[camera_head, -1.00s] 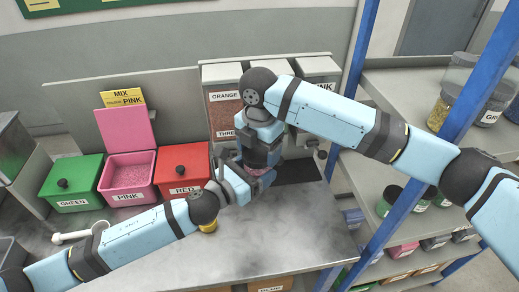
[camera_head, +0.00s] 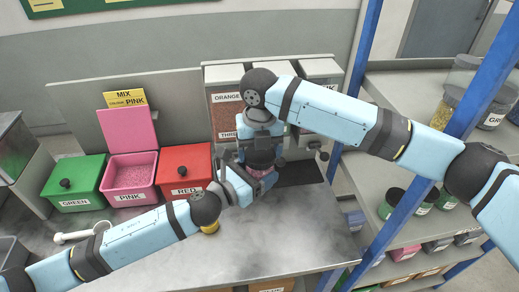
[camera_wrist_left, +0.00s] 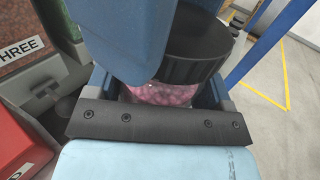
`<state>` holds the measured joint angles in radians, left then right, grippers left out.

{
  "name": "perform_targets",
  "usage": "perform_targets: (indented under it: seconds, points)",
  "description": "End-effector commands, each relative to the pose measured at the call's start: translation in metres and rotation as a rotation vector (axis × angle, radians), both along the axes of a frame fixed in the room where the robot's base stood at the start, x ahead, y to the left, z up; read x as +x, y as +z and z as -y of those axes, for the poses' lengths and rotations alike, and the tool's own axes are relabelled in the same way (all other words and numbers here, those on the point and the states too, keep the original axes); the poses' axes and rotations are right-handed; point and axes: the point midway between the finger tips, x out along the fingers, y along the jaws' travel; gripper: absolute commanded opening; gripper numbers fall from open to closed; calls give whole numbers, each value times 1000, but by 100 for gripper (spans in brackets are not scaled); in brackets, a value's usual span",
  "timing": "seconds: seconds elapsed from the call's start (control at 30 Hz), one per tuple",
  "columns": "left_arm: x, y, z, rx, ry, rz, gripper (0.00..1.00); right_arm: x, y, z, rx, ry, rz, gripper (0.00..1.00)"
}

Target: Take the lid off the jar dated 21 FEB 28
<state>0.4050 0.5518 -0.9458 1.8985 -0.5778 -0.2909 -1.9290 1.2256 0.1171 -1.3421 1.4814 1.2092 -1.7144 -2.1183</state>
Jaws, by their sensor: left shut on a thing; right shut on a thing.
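A clear jar with pink contents (camera_wrist_left: 163,93) is between the jaws of my left gripper (camera_wrist_left: 155,98), seen close in the left wrist view. A ribbed black lid (camera_wrist_left: 198,52) is on top of or just above the jar; I cannot tell whether they are apart. In the head view, my left gripper (camera_head: 252,182) comes in from the left at the jar's side. My right gripper (camera_head: 262,163) points down from above and is shut on the lid, with its blue finger beside the lid in the wrist view. Most of the jar is hidden, and no date is legible.
Green (camera_head: 72,186), pink (camera_head: 128,180) and red (camera_head: 184,174) bins stand left on the metal counter (camera_head: 265,235). Dispensers labelled ORANGE (camera_head: 225,105) and others stand behind the grippers. A blue-posted shelf with jars (camera_head: 440,108) is at right. The counter's front is mostly clear.

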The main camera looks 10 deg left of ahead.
Motion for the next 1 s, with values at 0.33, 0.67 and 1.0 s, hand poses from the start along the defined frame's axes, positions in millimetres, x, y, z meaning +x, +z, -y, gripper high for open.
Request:
perform_targets:
  seconds: [0.33,0.67,1.0]
  points:
    - [0,1,0,-1,0,1,9,0,8,0,0,0,1,47]
    - [0,1,0,-1,0,1,9,0,19,0,1,0,1,47]
    - [0,1,0,-1,0,1,9,0,22,0,0,0,0,47]
